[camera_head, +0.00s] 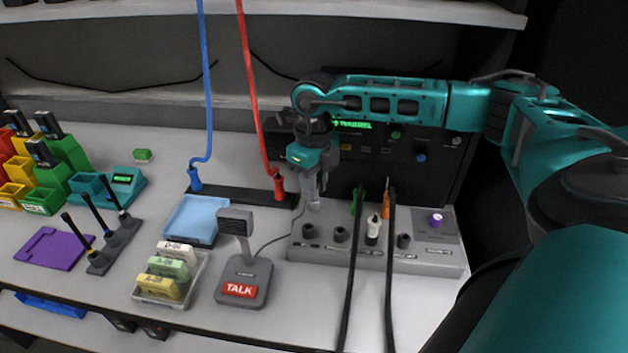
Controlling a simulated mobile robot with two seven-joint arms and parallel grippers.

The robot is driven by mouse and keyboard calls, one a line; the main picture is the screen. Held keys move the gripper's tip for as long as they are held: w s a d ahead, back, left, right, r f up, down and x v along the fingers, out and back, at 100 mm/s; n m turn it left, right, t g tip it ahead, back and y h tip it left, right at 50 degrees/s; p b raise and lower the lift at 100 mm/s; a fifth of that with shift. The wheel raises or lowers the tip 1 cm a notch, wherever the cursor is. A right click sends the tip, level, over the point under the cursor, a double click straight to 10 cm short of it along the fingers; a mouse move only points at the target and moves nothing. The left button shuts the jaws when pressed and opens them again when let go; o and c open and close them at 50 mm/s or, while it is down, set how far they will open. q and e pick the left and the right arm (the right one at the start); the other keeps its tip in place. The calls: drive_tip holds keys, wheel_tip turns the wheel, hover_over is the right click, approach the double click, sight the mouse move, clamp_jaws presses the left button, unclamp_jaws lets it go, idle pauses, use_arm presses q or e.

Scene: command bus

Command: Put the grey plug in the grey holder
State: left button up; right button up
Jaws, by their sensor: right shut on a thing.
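My right gripper (313,197) reaches in from the right and points down over the left end of the grey socket panel (335,252). It is shut on a small grey thing, which looks like the grey plug; the fingers hide most of it. The panel has several dark round holders: one at its left end (309,230) just below the gripper, one beside it (340,234), and one further right (404,241). I cannot tell which is the grey holder. The held thing appears above the panel, apart from the holders. My left gripper is not in view.
A green plug (358,202), a white plug (373,230) and an orange plug (386,206) stand at the panel; black cables cross its front. A purple knob (437,219) is at right. A TALK microphone (243,280) and red plug (279,186) stand left.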

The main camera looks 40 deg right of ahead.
drive_tip(key=shift+f, duration=0.3)
idle(0.6)
drive_tip(key=o, duration=0.9)
drive_tip(key=shift+r, duration=0.1)
wheel_tip(320, 180, up, 5)
drive_tip(key=p, duration=0.3)
drive_tip(key=shift+r+p, duration=0.1)
drive_tip(key=shift+p, duration=0.3)
drive_tip(key=shift+r+p, duration=0.55)
drive_tip(key=shift+r, duration=0.8)
